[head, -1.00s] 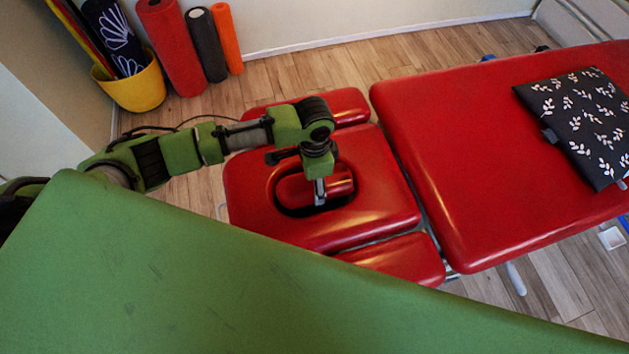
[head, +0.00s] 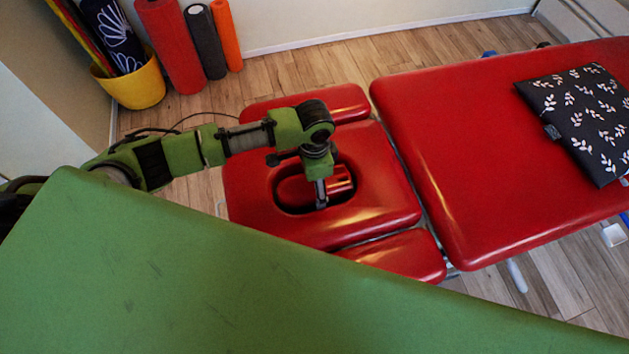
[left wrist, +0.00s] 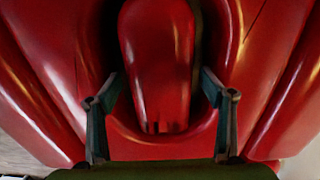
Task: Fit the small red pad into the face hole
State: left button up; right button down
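The small red pad (left wrist: 157,55) is a rounded, elongated cushion. In the head view the pad (head: 296,188) sits low inside the oval face hole (head: 281,204) of the red headrest (head: 385,205), with a dark gap visible around part of it. My left gripper (head: 321,203) reaches straight down over the hole. Exact contact is hard to see in the dark gap. My right gripper is out of view.
The red couch (head: 440,130) continues to the right, with a black leaf-patterned cushion (head: 585,115) on it. Side pads (head: 400,258) flank the headrest. A yellow bucket (head: 137,88) and rolled mats (head: 172,50) stand by the wall.

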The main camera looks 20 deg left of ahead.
pick_arm(q)
notch_tip(320, 180, up, 12)
dwell(0.6)
